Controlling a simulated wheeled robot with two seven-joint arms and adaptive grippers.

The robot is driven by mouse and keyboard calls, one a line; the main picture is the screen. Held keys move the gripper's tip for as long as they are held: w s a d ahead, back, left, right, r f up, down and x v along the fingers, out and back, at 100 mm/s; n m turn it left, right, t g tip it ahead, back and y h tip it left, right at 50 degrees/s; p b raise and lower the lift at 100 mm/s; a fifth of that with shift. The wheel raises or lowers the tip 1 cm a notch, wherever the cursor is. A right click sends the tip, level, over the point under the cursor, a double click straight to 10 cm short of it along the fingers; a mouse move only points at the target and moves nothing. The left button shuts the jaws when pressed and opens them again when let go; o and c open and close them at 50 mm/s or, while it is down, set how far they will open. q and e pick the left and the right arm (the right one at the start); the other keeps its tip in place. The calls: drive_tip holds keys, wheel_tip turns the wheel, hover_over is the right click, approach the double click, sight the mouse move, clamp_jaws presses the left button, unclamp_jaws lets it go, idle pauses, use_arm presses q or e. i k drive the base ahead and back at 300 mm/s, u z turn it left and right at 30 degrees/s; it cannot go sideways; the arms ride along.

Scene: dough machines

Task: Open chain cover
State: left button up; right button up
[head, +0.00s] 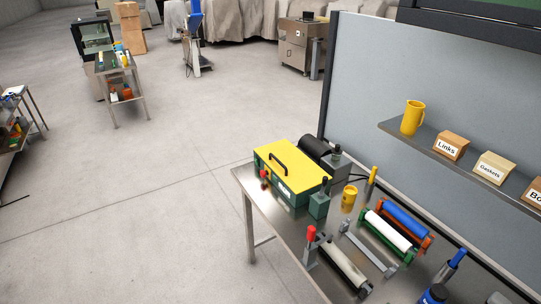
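A green box with a yellow lid (291,165) stands at the far left end of the metal workbench. Its lid looks shut and has a black handle on top. This is probably the chain cover, but its label is too small to read. A red-tipped part (264,177) sits at its front left side. A dark motor-like cylinder (315,150) is behind it. Neither of my grippers shows in the head view.
The workbench (280,218) also holds a yellow cup (349,198), rollers in green and orange frames (390,230), a red-handled roller (342,265) and a blue bottle (434,294). A grey panel with a shelf (450,160) stands behind.

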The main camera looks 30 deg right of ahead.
sight(299, 171)
drive_tip(key=z, duration=0.35)
drive_tip(key=i, duration=0.7)
drive_tip(key=z, duration=0.55)
